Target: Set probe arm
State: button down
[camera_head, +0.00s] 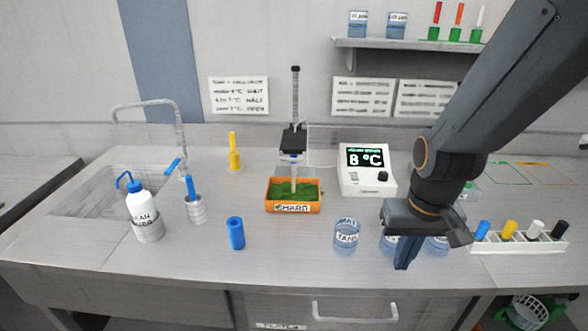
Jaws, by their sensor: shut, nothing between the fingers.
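The probe arm (293,140) is a black head on an upright post behind an orange tray (293,207) labelled CHARD. A pale probe (294,178) hangs from the head, its lower end among the greens (308,191) in the tray. A thin cable runs from the head toward a white meter (367,178) reading 8 °C, to its right. My gripper (405,258) is shut and empty, pointing down at the right of the probe arm and meter. It hangs in front of labelled glass beakers and partly hides them.
A beaker (346,234) stands left of my gripper. A white rack (520,241) holds coloured pieces at right. A blue cylinder (236,233), a white bottle (142,205) and the sink (100,195) are at left. Wall signs (239,95) list temperatures with SHUT, HALF and OPEN.

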aim_at(293, 141)
jog(key=z, duration=1.35)
jog(key=k, duration=1.25)
jog(key=u, duration=1.35)
jog(key=i, duration=0.5)
